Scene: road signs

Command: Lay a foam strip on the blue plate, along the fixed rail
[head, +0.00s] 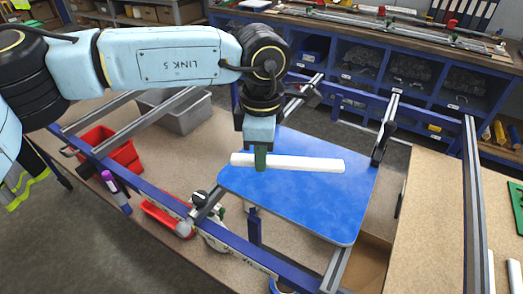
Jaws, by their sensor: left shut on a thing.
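My left gripper (260,158) comes down from above and is shut on a white foam strip (305,164) near the strip's left end. The strip lies roughly level, pointing left to right, over the far left part of the blue plate (300,200). The blue plate lies tilted in the picture across the frame. Metal rails (388,122) run beside and under the plate; I cannot tell which is the fixed rail. My right gripper is not in view.
A blue frame beam (165,205) runs along the left front, with a clamp (205,205) near the plate's left corner. A dark clamp (382,145) stands at the plate's right edge. A red bin (110,150) and grey bin (180,112) are at left. White strips (514,275) lie far right.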

